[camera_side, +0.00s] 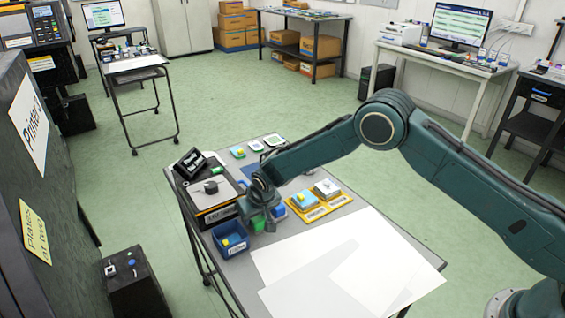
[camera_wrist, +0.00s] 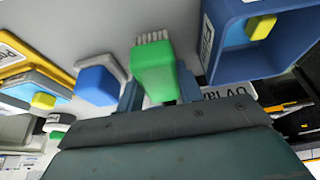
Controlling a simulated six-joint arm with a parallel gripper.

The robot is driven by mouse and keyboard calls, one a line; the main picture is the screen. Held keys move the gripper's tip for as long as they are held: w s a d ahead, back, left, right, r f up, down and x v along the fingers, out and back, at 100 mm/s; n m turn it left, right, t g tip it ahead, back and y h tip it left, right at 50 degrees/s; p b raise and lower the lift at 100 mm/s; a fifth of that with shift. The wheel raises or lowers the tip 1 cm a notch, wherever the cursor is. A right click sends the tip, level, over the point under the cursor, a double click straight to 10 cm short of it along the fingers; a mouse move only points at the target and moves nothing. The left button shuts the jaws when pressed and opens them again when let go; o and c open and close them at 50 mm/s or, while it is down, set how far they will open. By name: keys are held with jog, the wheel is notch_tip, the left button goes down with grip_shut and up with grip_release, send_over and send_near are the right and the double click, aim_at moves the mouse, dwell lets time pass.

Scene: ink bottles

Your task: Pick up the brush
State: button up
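The brush (camera_wrist: 153,72) has a bright green body with pale bristles along its far edge in the wrist view. My gripper (camera_wrist: 160,92) has its two dark fingers on either side of the green body. The fingers look very close to it, but I cannot tell whether they press on it. In the side view my gripper (camera_side: 263,221) is low over the table, just right of the blue bin, and largely hides the brush.
The blue bin (camera_side: 231,252) with a yellow block inside stands close on the left. A blue bottle-like block (camera_wrist: 97,86) is close beside the brush. Yellow trays (camera_side: 319,209) lie to the right. White sheets (camera_side: 345,275) cover the table's front. A black-based device (camera_side: 208,200) stands behind the bin.

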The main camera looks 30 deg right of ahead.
jog(key=shift+r, duration=0.1)
notch_tip(320, 180, up, 20)
dwell(0.9)
dwell(0.3)
jog(key=o, duration=0.5)
jog(key=shift+c, duration=0.2)
jog(key=c, duration=0.3)
jog(key=d+f+m+h, duration=0.1)
jog(key=d+f+m, duration=0.2)
jog(key=d, duration=0.4)
jog(key=d+f+m+h, duration=0.1)
jog(key=d+f+m, duration=0.2)
jog(key=d, duration=0.5)
jog(key=s+d+f+m+g+h, duration=0.1)
jog(key=d+f+m, duration=0.2)
jog(key=d, duration=0.4)
jog(key=shift+d+f, duration=0.1)
jog(key=shift+d, duration=0.25)
jog(key=shift+c, duration=0.2)
